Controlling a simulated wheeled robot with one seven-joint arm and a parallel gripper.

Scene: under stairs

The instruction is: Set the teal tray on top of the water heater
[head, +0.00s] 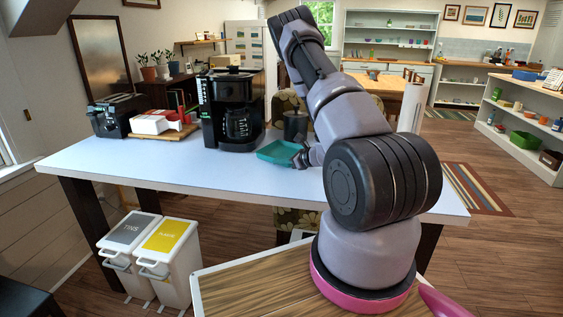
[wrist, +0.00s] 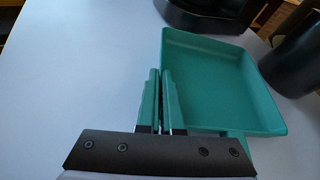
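The teal tray (head: 277,153) is a shallow square dish with raised walls, at or just above the white table beside my gripper. I cannot tell whether it touches the table. In the wrist view the empty tray (wrist: 215,85) lies to the right of the fingers. My gripper (head: 300,157) is at the tray's right edge in the head view. A black coffee maker (head: 232,112) and a dark cylinder (head: 295,126) stand behind the tray; neither is clearly identifiable as the water heater.
The white table (head: 130,165) has clear room at its front left. A toaster (head: 112,116) and a red-and-white box (head: 152,122) on a board stand at the back left. Two white bins (head: 168,250) stand below. The dark cylinder (wrist: 295,60) is close to the tray.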

